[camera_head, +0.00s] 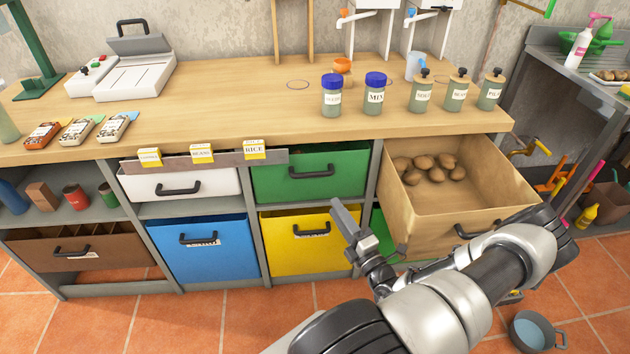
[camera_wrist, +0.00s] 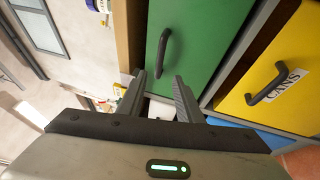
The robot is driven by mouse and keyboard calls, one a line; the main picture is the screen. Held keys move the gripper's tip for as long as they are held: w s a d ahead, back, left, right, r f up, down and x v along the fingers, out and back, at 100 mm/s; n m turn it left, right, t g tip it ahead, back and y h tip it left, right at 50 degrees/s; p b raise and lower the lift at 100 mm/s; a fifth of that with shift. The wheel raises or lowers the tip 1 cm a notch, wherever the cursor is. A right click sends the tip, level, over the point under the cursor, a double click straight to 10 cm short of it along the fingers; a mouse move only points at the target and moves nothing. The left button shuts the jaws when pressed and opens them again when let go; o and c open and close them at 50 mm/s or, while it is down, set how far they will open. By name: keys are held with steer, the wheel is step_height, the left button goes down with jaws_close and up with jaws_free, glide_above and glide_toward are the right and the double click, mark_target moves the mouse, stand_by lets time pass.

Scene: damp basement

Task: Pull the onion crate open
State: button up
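No onion label is readable on any crate, so I cannot tell from lettering which is the onion crate. A green crate (camera_head: 308,184) with a dark bar handle (camera_head: 311,172) sits shut in the upper row under the counter. It also fills the middle of the wrist view (camera_wrist: 205,45), its handle (camera_wrist: 163,50) just beyond the fingertips. My gripper (camera_head: 352,222) is in front of the shelving, below and right of that handle in the head view. In the wrist view the fingers (camera_wrist: 160,76) are apart with nothing between them. Another green front (camera_head: 383,232) is mostly hidden behind my gripper.
A wooden crate (camera_head: 485,195) with several brown potato-like vegetables stands pulled out at right. A yellow crate (camera_head: 283,240) labelled CANS, a blue crate (camera_head: 205,262) and a white crate (camera_head: 215,183) surround the green one. The wooden counter (camera_head: 230,105) overhangs them. A pan (camera_head: 535,332) lies on the floor.

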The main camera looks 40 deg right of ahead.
step_height(320, 180, up, 2)
steer(key=b, duration=0.2)
glide_above(315, 180)
steer(key=s+a, duration=0.3)
steer(key=s, duration=0.1)
steer(key=shift+s+a+r, duration=0.2)
jaws_close()
